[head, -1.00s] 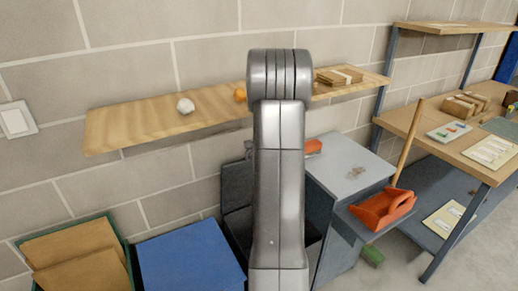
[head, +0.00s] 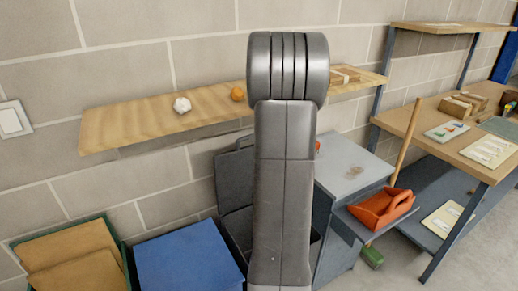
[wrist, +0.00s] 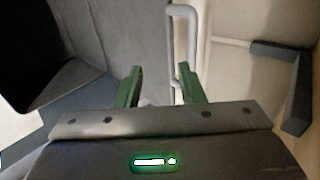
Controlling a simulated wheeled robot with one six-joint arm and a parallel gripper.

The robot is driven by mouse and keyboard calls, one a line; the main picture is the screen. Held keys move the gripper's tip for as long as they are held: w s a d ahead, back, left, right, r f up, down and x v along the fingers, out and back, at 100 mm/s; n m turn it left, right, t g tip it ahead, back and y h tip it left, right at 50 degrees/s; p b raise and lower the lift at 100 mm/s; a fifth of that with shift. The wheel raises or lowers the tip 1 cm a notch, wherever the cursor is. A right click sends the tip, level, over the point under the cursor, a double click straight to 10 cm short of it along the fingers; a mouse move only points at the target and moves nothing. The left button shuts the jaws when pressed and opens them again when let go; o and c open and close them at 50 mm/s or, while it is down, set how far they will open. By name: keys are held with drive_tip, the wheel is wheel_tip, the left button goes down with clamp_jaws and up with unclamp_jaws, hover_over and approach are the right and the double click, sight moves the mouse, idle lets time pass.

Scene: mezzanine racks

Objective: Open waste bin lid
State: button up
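The waste bin is dark grey, and its upright lid panel (head: 235,178) shows in the head view left of my arm, leaning back near the wall. Its body is mostly hidden behind my arm. In the wrist view, my gripper (wrist: 159,70) has two green fingers standing apart with nothing held between them. A pale grey bar handle (wrist: 193,35) stands just beyond the right finger. I cannot tell whether the finger touches it. A dark grey panel (wrist: 110,35) fills the left of that view. My gripper is hidden in the head view.
A blue-topped bin (head: 190,258) and a green crate (head: 125,265) of cardboard stand left. A wooden shelf (head: 130,125) overhangs them. A grey cabinet (head: 350,170) and an orange dustpan (head: 382,208) are close right of my arm. Open floor lies front right.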

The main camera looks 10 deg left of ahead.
drive_tip(key=v, duration=0.6)
drive_tip(key=shift+b, duration=0.4)
drive_tip(key=shift+s+d+r, duration=0.1)
drive_tip(key=p+x, duration=0.2)
drive_tip(key=x, duration=1.1)
drive_tip(key=shift+f, duration=0.2)
